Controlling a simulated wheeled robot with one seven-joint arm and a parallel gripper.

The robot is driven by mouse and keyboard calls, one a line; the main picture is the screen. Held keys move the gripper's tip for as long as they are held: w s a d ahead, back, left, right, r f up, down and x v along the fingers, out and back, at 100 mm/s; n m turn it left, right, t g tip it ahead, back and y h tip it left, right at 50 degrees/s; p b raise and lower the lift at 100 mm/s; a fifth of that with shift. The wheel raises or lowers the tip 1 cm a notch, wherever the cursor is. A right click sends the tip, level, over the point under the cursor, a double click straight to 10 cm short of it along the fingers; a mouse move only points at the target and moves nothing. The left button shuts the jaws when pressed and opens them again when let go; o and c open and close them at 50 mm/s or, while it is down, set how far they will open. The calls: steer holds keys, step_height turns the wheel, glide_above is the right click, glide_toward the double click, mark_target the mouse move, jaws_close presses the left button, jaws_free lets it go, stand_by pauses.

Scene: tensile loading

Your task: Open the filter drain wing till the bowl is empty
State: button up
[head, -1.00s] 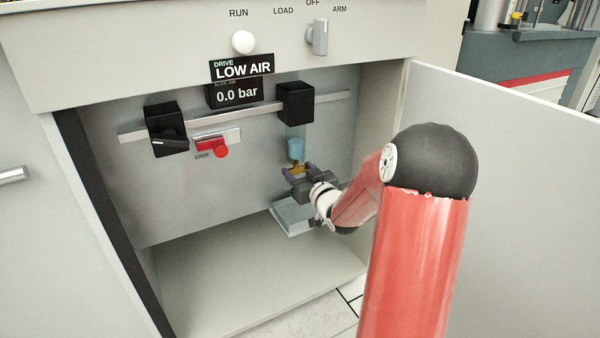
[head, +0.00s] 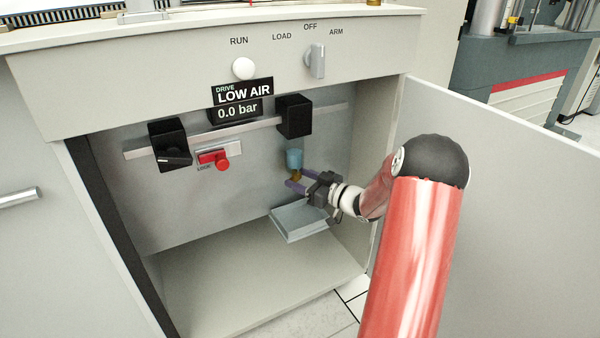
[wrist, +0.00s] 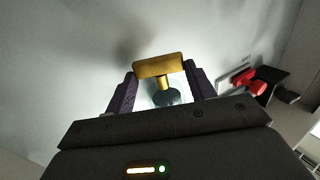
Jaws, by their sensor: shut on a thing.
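The filter bowl (head: 294,158) is a small clear cup with blue in it, hanging below the right black block on the rail. The brass drain wing (head: 295,177) is under the bowl. In the wrist view the wing (wrist: 158,65) is a brass T whose crossbar spans between my two purple fingers, with the bowl's round end (wrist: 166,97) behind it. My gripper (head: 298,180) comes in from the right and is shut on the wing. How much liquid is in the bowl is hard to tell.
A grey tray (head: 300,220) lies below the bowl. A red knob (head: 222,165) and a black block with a lever (head: 169,143) are to the left. A display (head: 242,103) reads LOW AIR, 0.0 bar. The open door (head: 480,170) stands right.

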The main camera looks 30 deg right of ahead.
steer(key=shift+w+d+n+g+y+p, duration=0.15)
steer(key=shift+n+g+y+p, duration=0.35)
steer(key=shift+n+g+y, duration=0.4)
steer(key=shift+w+d+n+g+y+p, duration=0.15)
steer(key=shift+n+g+y+p, duration=0.45)
steer(key=shift+y, duration=0.6)
steer(key=shift+s, duration=0.1)
steer(key=o, duration=1)
steer(key=shift+r, duration=0.1)
